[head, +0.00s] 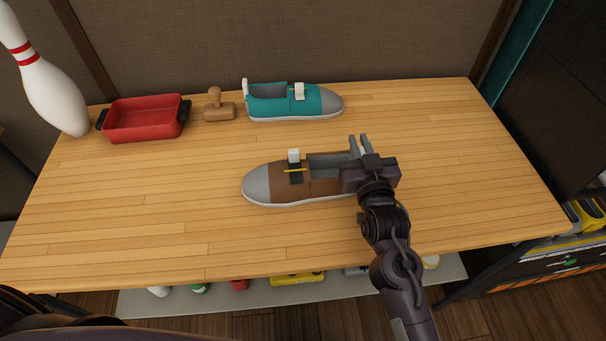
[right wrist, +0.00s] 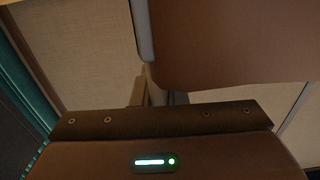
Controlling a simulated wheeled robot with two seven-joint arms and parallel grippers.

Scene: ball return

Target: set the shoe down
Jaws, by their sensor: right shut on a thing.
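A brown shoe (head: 325,184) with a grey toe cap, a dark strap and a white block on top is near the middle of the table, toe to the left. My right gripper (head: 359,144) is shut on its heel end at the right. The shoe looks level; I cannot tell whether its sole touches the wood. In the right wrist view, a brown surface, likely the shoe (right wrist: 235,45), fills the upper right. A teal shoe (head: 273,104) with a grey toe stands at the back of the table, toe to the right. My left gripper is not in view.
The wooden table (head: 130,210) is clear at the front, left and right. At the back left are a red tray (head: 143,132) with dark handles and a wooden stamp (head: 219,112). A white bowling pin (head: 50,90) leans at the far left. A shelf (head: 200,304) with items is below.

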